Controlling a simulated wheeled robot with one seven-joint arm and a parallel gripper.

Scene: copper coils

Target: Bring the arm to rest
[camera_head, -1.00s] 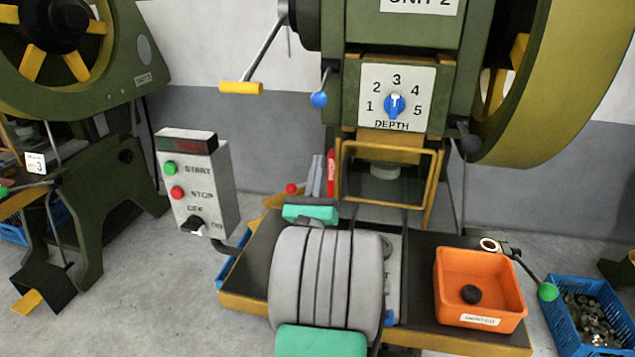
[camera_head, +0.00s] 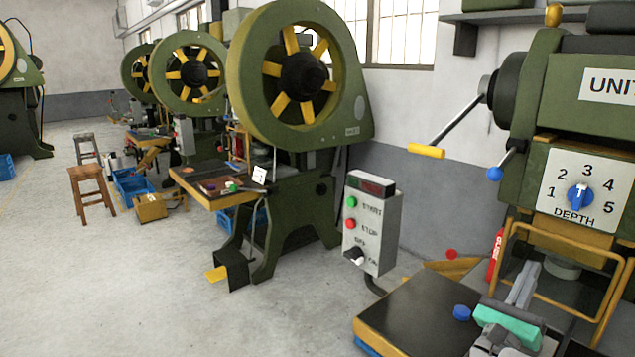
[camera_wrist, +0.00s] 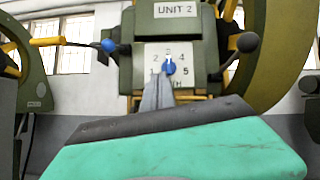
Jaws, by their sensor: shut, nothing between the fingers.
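My gripper (camera_head: 524,282) is at the lower right of the head view, above the dark bench of the UNIT 2 press. Its grey fingers are together and hold nothing; behind them is a teal pad on my arm. In the wrist view my gripper's fingers (camera_wrist: 158,92) point up towards the press, overlapping the left edge of its depth plate. That view's lower part is filled by the teal pad.
The press has a blue depth knob (camera_head: 580,198), a yellow-handled lever (camera_head: 426,151) and a yellow guard frame (camera_head: 560,236). A start/stop control box (camera_head: 370,222) stands left of my gripper. Other presses (camera_head: 298,75) and stools (camera_head: 91,190) stand further left. Floor at lower left is clear.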

